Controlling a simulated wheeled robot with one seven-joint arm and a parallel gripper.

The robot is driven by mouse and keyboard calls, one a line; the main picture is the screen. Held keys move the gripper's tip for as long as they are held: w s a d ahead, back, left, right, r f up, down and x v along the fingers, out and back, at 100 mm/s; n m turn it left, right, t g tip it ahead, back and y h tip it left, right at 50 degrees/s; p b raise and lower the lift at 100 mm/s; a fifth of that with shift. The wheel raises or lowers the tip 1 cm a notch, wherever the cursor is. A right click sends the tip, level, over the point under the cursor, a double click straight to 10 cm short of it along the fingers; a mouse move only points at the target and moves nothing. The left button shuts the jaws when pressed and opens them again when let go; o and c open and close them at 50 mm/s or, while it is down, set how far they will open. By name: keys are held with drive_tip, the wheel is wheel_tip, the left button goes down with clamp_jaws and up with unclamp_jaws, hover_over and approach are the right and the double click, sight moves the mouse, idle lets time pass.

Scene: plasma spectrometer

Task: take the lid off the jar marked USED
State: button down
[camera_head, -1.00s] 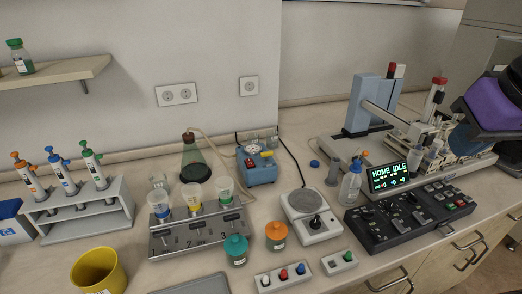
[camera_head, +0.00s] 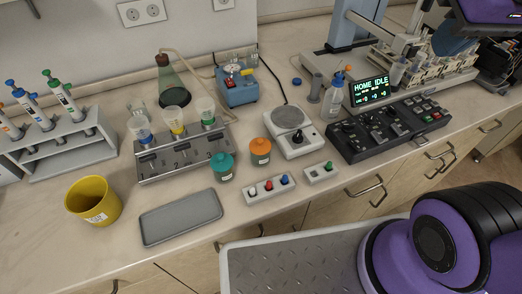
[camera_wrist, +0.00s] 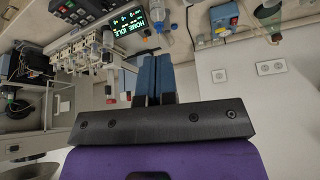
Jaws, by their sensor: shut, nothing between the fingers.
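Two small jars stand side by side on the bench in the head view, one with a teal lid (camera_head: 222,162) and one with an orange lid (camera_head: 260,147). Both lids are on. The labels are too small to read, so I cannot tell which jar is marked USED. In the wrist view my gripper (camera_wrist: 154,80) has its two fingers together, with nothing between them. It points toward the bench equipment, upside down in that view, and is far from both jars. Neither jar can be made out in the wrist view.
A grey tray (camera_head: 181,218) and a yellow cup (camera_head: 93,201) lie left of the jars. The control panel (camera_head: 391,127) is farther right.

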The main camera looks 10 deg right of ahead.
idle(0.4)
drive_tip(key=c, duration=1.4)
unclamp_jaws()
drive_tip(key=shift+w, duration=0.1)
drive_tip(key=o, duration=0.4)
drive_tip(key=shift+w+a+f, duration=0.1)
drive_tip(key=shift+w+a, duration=0.1)
drive_tip(key=shift+w, duration=0.15)
drive_tip(key=o, duration=0.9)
drive_tip(key=shift+g, duration=0.5)
drive_tip(key=w, duration=0.1)
drive_tip(key=w+a+f, duration=0.1)
drive_tip(key=w, duration=0.1)
drive_tip(key=w+a+f, duration=0.1)
drive_tip(key=w, duration=0.1)
drive_tip(key=shift+a, duration=0.25)
drive_tip(key=g, duration=0.4)
approach(260, 139)
drive_tip(key=shift+w+f+m, duration=0.1)
drive_tip(key=shift+w+m, duration=0.2)
drive_tip(key=shift+w, duration=0.05)
wheel_tip(260, 139, down, 5)
drive_tip(key=shift+r, duration=0.1)
drive_tip(key=shift+s+f, duration=0.15)
drive_tip(key=shift+f, duration=1.2)
drive_tip(key=shift+s+f, duration=0.1)
drive_tip(key=shift+f, duration=1.3)
